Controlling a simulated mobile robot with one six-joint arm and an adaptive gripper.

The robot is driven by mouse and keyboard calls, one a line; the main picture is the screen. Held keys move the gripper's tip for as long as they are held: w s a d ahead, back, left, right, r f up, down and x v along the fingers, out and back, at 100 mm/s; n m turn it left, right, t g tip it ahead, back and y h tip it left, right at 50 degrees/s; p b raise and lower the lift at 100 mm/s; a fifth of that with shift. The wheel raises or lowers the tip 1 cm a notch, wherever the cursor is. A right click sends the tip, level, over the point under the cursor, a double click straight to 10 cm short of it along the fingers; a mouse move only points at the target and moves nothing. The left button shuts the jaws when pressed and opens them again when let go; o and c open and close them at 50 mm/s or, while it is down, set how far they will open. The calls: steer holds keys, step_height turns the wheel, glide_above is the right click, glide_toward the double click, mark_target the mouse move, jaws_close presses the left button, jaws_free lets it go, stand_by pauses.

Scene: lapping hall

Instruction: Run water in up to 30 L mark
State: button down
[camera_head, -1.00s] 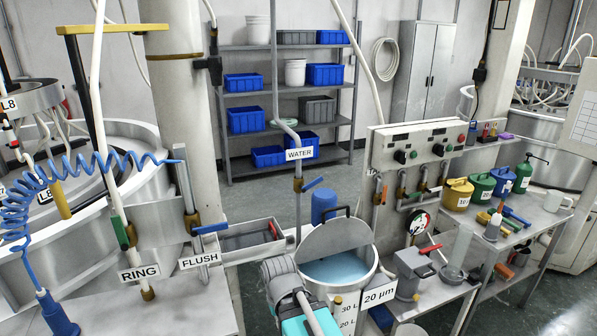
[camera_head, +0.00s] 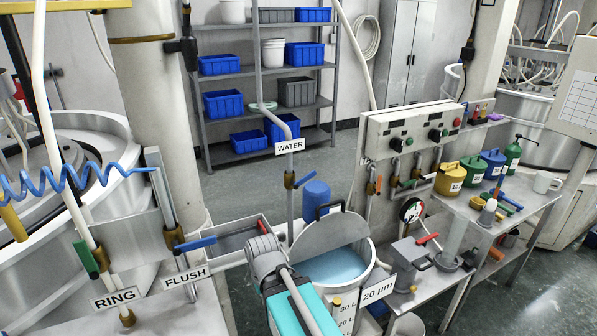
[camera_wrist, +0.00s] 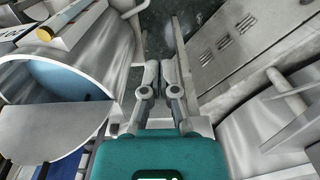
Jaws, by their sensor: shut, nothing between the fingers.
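The steel tank (camera_head: 366,281) stands at lower centre with a half lid (camera_head: 328,233) tilted up and blue water (camera_head: 335,266) inside. Its white scale (camera_head: 345,308) shows 30 L and 20 L on the outside; the level against it cannot be read here. The WATER pipe (camera_head: 290,160) rises behind the tank, with a blue-handled valve (camera_head: 303,180). In the wrist view the tank (camera_wrist: 120,65) is at left, and my gripper (camera_wrist: 160,72) is shut and empty beside it. My arm covers part of the tank's left side in the head view; the fingertips cannot be made out there.
At right are a control panel (camera_head: 415,135) and a bench with several coloured cans (camera_head: 450,178). A grey tray (camera_head: 230,238) lies left of the tank. Open floor (camera_head: 240,185) lies behind.

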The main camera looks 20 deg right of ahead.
steer(key=shift+w+r, duration=0.1)
steer(key=w+d+r+m+h+p, duration=0.3)
steer(key=w+r+m+h+p, duration=0.1)
steer(key=w+r, duration=0.4)
steer(key=w+d+r+m+h+p, duration=0.4)
steer(key=w+r+m+p, duration=0.3)
steer(key=w+r, duration=0.2)
steer(key=w+d+r+m+h+p, duration=0.4)
steer(key=w+r, duration=0.4)
steer(key=r, duration=0.3)
steer(key=m+h+p, duration=0.1)
steer(key=m+h, duration=0.1)
steer(key=shift+w+r+m, duration=0.15)
steer(key=shift+w+m, duration=0.05)
steer(key=shift+m, duration=0.1)
steer(key=shift+d, duration=0.15)
steer(key=b, duration=0.4)
glide_toward(310, 173)
steer(key=d, duration=0.3)
steer(key=d+r, duration=0.1)
steer(key=d, duration=0.1)
steer(key=shift+d+f+b, duration=0.15)
steer(key=shift+f+b, duration=0.25)
steer(key=shift+f, duration=0.1)
steer(key=shift+d+f+b, duration=0.15)
steer(key=shift+f+b, duration=0.25)
steer(key=shift+f, duration=0.1)
steer(key=shift+d+f+b, duration=0.35)
steer(key=shift+f+b, duration=0.2)
steer(key=shift+f, duration=0.05)
